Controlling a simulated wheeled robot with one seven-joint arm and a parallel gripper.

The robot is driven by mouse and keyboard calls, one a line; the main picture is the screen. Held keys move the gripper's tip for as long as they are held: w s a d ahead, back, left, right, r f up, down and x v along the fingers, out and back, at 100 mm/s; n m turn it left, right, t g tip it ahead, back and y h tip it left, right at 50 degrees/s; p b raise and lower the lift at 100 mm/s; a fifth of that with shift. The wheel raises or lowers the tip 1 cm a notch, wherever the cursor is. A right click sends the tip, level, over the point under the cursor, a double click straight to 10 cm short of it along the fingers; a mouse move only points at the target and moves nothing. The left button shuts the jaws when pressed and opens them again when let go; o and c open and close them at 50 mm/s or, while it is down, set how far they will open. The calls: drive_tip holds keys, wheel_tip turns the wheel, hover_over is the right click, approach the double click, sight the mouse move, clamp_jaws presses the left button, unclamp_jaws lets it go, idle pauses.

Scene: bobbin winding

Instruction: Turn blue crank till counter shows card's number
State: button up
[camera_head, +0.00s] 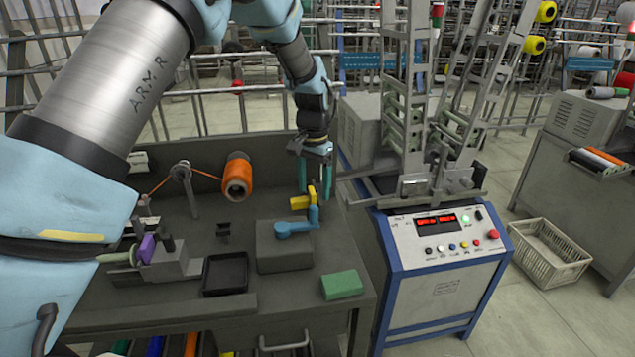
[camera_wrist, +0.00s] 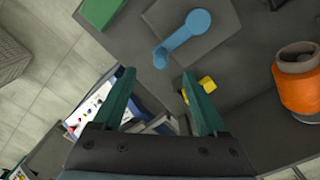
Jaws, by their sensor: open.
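The blue crank (camera_head: 298,226) sits on a grey box (camera_head: 284,258) on the workbench, its arm reaching right to an upright knob. It also shows at the top of the wrist view (camera_wrist: 186,36). My gripper (camera_head: 314,190) is open and empty, above and behind the crank, apart from it; its two green fingers show in the wrist view (camera_wrist: 160,92). I cannot make out a counter reading or a number card on the bench.
A yellow piece (camera_head: 300,202) lies behind the crank, near my fingers. An orange thread spool (camera_head: 237,178), a black tray (camera_head: 226,275) and a green block (camera_head: 342,285) are on the bench. A control cabinet (camera_head: 440,296) with red displays stands to the right.

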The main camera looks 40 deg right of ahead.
sight(313, 206)
drive_tip(key=shift+a+f+b, duration=0.1)
drive_tip(key=shift+f+b, duration=1.8)
drive_tip(key=shift+f, duration=1.25)
drive_tip(key=shift+f, duration=0.15)
drive_tip(key=shift+c, duration=0.2)
drive_tip(key=c, duration=0.5)
